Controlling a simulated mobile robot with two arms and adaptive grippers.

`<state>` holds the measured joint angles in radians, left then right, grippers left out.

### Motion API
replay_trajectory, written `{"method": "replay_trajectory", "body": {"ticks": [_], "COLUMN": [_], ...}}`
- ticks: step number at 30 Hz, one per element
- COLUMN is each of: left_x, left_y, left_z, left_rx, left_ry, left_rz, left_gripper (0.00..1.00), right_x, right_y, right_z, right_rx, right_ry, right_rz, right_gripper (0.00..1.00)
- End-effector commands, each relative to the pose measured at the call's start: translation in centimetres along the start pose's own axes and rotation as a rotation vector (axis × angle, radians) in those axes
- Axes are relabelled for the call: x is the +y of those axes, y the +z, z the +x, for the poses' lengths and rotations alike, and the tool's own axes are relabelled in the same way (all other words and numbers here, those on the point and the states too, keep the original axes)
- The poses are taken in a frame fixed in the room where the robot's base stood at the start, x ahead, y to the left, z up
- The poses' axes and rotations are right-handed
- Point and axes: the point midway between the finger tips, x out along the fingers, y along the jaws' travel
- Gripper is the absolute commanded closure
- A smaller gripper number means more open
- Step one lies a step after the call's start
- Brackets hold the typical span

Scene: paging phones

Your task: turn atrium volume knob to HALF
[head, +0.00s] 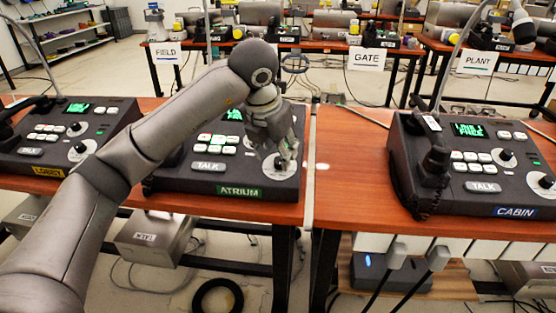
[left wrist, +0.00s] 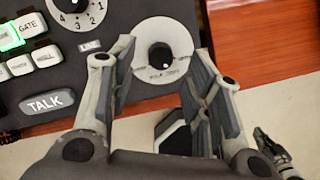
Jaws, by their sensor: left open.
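The ATRIUM console (head: 172,181) is a dark paging unit with a green ATRIUM label (head: 240,191) on its front and a TALK key (head: 208,166). Its lower right volume knob (left wrist: 160,56) is black and sits on a round white dial (left wrist: 172,84). My left gripper (left wrist: 160,66) is open, with one finger on each side of the knob and no clear contact. In the head view the left gripper (head: 284,155) partly covers the dial.
The LOBBY console (head: 25,162) stands to the left and the CABIN console (head: 398,150) on a separate table to the right. A narrow gap divides the tables. FIELD (head: 166,53), GATE (head: 366,59) and PLANT (head: 477,62) signs hang from tables behind.

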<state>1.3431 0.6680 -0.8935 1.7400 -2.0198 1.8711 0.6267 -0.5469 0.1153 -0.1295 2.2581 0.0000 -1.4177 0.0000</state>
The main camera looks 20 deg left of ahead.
Motion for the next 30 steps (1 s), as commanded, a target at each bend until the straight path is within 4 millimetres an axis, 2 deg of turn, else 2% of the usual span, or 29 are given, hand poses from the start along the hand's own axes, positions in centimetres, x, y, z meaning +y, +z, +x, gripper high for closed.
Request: {"method": "replay_trajectory", "body": {"ticks": [1, 6, 17, 27, 30], "left_x": [0.0, -0.1, 0.0, 0.0, 0.0], "left_y": [-0.1, -0.1, 0.0, 0.0, 0.0], "left_z": [1.0, 2.5, 2.9, 2.9, 2.8], "left_rx": [0.003, 0.001, -0.001, 0.0, 0.0], "left_ry": [-0.001, -0.001, -0.001, -0.001, -0.002], "left_rz": [0.0, 0.0, 0.001, 0.001, 0.002], "left_gripper": [0.55, 0.55, 0.56, 1.0, 1.0], "right_x": [0.0, 0.1, 0.1, 0.1, 0.1], "right_y": [0.0, -0.1, -0.2, -0.2, -0.2], "right_z": [-0.3, -1.1, -1.4, -1.4, -1.4], "right_rx": [0.003, 0.006, 0.008, 0.009, 0.009], "right_ry": [0.001, 0.001, 0.002, 0.002, 0.002], "right_rz": [0.0, 0.001, 0.001, 0.001, 0.001], "right_gripper": [1.0, 1.0, 1.0, 1.0, 1.0]}}
